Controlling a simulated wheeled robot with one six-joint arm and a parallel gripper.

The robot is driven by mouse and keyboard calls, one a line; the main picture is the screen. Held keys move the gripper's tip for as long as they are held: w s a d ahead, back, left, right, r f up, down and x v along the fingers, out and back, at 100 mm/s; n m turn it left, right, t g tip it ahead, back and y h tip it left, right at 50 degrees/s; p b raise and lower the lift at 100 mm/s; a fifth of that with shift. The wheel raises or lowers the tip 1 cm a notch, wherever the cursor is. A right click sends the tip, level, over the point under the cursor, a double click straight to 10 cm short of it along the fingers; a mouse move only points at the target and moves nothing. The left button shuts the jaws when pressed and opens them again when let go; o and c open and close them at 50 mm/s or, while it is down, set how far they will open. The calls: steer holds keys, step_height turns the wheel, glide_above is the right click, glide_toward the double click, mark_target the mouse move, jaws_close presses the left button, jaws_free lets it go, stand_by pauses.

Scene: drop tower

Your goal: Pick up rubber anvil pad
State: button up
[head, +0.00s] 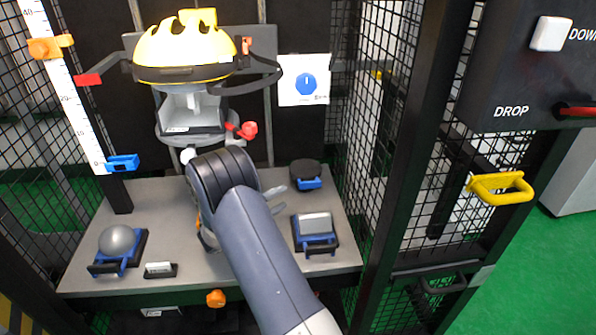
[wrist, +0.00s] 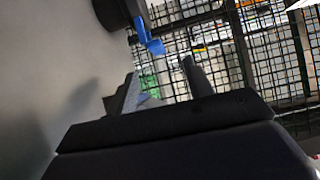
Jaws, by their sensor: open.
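The rubber anvil pad appears to be the dark round block (head: 305,170) with a blue handle, at the back right of the grey table in the head view. In the wrist view its dark side (wrist: 113,12) and blue handle (wrist: 148,36) show at the top. My gripper (wrist: 160,86) is open and empty in the wrist view, its fingers pointing toward the handle and apart from it. In the head view my arm hides most of the gripper; a grey finger (head: 275,192) shows left of and in front of the pad.
A block with a flat light top (head: 316,226) stands at the front right of the table (head: 189,265). A grey ball on a blue-handled base (head: 118,240) stands at the left. A yellow helmet (head: 185,50) hangs above. Mesh and a black post (head: 405,150) stand right of the table.

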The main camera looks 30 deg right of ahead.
mark_target(304, 186)
steer(key=d, duration=0.4)
steer(key=shift+w+d+b, duration=0.2)
steer(key=shift+w+b, duration=0.1)
steer(key=d, duration=0.1)
steer(key=d+b, duration=0.1)
steer(key=d, duration=0.1)
steer(key=d+f, duration=0.1)
steer(key=shift+w+d, duration=0.15)
steer(key=shift+w, duration=0.2)
steer(key=shift+d+r+b, duration=0.1)
steer(key=shift+d+b, duration=0.2)
steer(key=shift+d, duration=0.1)
steer(key=shift+r, duration=0.1)
jaws_close()
